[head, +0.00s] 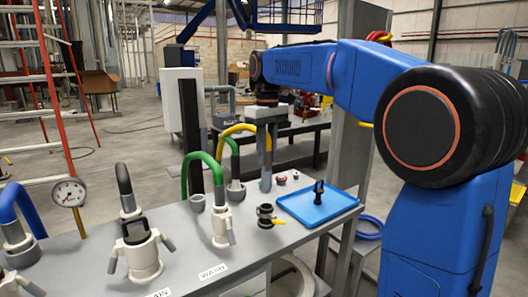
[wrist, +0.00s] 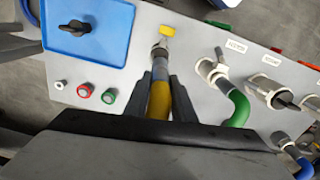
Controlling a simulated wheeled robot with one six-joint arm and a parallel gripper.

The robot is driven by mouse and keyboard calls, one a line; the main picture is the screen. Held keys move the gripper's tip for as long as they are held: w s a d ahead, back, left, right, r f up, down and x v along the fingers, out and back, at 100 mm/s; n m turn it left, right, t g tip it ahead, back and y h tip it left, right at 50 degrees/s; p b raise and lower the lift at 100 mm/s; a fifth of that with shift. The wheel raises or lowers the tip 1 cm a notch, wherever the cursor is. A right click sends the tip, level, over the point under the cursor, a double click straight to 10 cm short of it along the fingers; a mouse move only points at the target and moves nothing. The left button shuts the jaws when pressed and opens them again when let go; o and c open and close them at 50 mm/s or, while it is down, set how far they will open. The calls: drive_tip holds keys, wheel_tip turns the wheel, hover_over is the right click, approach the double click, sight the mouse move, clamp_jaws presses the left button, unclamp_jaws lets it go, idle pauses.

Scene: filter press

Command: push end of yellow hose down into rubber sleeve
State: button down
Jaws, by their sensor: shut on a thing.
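The yellow hose (head: 237,129) arches from the bench towards my gripper (head: 265,165), which is above the bench's far end in the head view. In the wrist view, my gripper (wrist: 160,85) is shut on the yellow hose (wrist: 158,100), with one dark finger on each side. Beyond the yellow part is a blue-grey section (wrist: 160,68), in line with a metal fitting (wrist: 158,48) that has a yellow tab. I cannot tell whether this section is the rubber sleeve or the hose's own end piece, nor how deep any insertion is.
A blue tray (head: 318,206) with a black item lies right of the hose. A black fitting (head: 267,216) stands near the bench edge. A green hose (head: 190,160) and a grey-white valve body (head: 140,255) stand to the left. Red and green buttons (wrist: 84,90) are nearby.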

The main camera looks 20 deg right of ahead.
sight(266, 170)
drive_tip(key=shift+f, duration=2.85)
drive_tip(key=shift+f, duration=3.25)
drive_tip(key=c, duration=1.4)
unclamp_jaws()
